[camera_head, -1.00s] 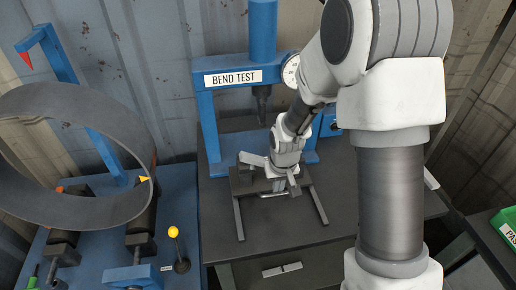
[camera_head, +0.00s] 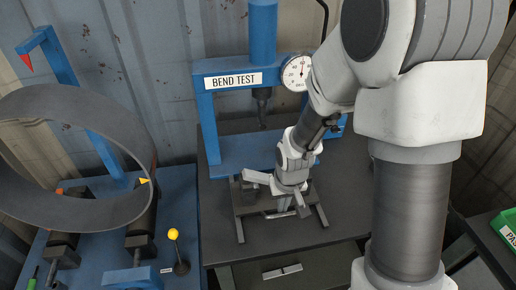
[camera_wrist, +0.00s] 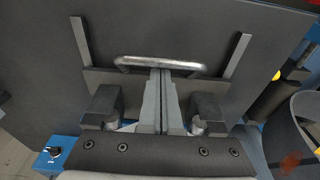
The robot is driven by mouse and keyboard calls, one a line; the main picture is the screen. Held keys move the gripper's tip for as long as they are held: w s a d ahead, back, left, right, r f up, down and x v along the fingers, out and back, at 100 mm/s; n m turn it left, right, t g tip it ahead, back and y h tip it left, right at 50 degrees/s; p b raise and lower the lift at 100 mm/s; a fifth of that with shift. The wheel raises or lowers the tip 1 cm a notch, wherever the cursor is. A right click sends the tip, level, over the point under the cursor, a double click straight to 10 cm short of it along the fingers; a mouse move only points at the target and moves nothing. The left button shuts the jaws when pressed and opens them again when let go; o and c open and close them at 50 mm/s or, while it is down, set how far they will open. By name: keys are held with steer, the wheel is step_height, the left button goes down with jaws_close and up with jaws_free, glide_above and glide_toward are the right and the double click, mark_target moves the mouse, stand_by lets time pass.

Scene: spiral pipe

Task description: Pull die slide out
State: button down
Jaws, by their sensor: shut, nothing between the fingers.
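The die slide is a dark plate with two dark blocks and a bar handle. In the head view its plate (camera_head: 244,202) lies across two rails in front of the press, partly hidden by my gripper. In the wrist view the plate (camera_wrist: 142,105) shows with its metal handle (camera_wrist: 186,65) along its front edge. My gripper (camera_wrist: 161,71) is shut and empty, its fingers together between the blocks. The fingertips reach the middle of the handle bar; I cannot tell whether they touch it. The rails (camera_wrist: 237,55) extend past the plate's handle side.
The blue bend-test press (camera_head: 205,115) with a dial (camera_head: 297,72) stands behind the slide. On the left is a blue bench (camera_head: 110,255) with a large metal ring (camera_head: 60,208) and a yellow-knobbed lever (camera_head: 174,235). A green bin (camera_head: 505,228) is at the right edge. The tabletop in front is clear.

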steer(key=r+p, duration=0.1)
steer(key=r, duration=0.1)
steer(key=r+p, duration=0.1)
steer(key=r, duration=0.1)
steer(key=w+r+p, duration=0.1)
steer(key=r, duration=0.1)
steer(key=shift+a+p, duration=0.1)
steer(key=shift+p, duration=0.3)
steer(key=s+d+r+m+t, duration=0.1)
steer(key=s+d+r, duration=0.1)
steer(key=r, duration=0.6)
steer(key=s+d+r+t, duration=0.1)
steer(key=s+d+r, duration=0.15)
steer(key=r, duration=0.55)
steer(key=s+d+r+m+t, duration=0.1)
steer(key=s+d+r, duration=0.2)
steer(key=s+r, duration=0.5)
steer(key=shift+s+d+r+t, duration=0.25)
steer(key=shift+s+t, duration=0.15)
steer(key=shift+s, duration=0.8)
